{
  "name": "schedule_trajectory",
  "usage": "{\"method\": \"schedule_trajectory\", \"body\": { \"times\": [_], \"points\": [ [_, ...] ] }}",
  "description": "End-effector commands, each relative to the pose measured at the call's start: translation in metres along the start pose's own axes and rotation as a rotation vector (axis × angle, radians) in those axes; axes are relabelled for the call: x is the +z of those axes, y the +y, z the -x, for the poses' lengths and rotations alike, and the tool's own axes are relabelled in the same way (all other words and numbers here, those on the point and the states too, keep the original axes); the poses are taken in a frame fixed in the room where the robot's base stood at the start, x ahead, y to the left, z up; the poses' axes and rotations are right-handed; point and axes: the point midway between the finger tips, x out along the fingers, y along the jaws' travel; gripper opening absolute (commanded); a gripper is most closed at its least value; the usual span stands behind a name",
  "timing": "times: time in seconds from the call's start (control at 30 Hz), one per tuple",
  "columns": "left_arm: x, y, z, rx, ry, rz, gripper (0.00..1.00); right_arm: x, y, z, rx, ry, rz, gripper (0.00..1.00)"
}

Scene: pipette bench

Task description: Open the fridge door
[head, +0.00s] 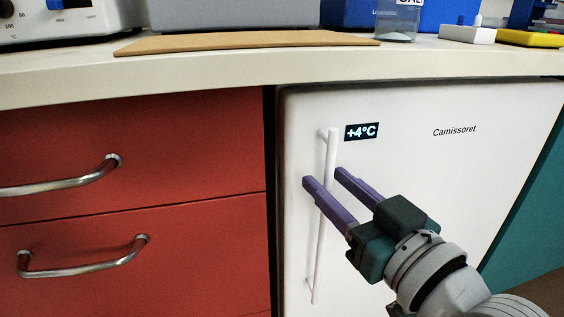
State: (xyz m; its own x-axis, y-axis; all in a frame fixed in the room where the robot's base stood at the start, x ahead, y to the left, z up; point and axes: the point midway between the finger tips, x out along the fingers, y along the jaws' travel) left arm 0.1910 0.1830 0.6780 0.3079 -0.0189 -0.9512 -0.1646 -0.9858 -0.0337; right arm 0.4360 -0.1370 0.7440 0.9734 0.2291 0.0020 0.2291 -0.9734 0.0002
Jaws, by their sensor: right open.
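The white fridge (448,165) stands under the bench, with its door shut. A dark "+4°C" label and the name "Camissoret" are on the door's upper part. Its long white bar handle (329,150) runs nearly upright along the door's left side. My right gripper (321,176) comes in from the lower right with two purple fingers. It is open, and in the picture its fingers lie on either side of the handle bar. I cannot tell whether they touch the bar. My left gripper is not in view.
Red drawers (190,145) with metal handles are left of the fridge. The pale bench top (70,78) overhangs both and carries a brown board (245,42), a glass beaker (397,25) and lab devices. A teal panel (530,205) is at the right.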

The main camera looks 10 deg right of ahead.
Motion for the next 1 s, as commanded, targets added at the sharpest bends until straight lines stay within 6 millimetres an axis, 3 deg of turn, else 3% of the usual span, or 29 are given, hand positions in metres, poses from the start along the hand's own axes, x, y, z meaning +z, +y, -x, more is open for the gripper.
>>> {"method": "schedule_trajectory", "body": {
  "times": [0.13, 0.4, 0.8, 1.0],
  "points": [
    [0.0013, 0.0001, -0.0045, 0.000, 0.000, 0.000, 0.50, 0.0008, -0.0002, -0.0116, -0.001, -0.001, -0.001, 0.45],
    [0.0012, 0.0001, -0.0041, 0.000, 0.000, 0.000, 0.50, 0.0000, -0.0002, -0.0134, -0.001, -0.002, 0.000, 0.45],
    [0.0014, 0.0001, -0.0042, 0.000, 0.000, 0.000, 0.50, 0.0002, -0.0001, -0.0130, 0.000, -0.002, 0.000, 0.01],
    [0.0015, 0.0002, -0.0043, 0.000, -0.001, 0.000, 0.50, 0.0002, -0.0001, -0.0130, 0.000, -0.002, 0.000, 0.00]
  ]
}}
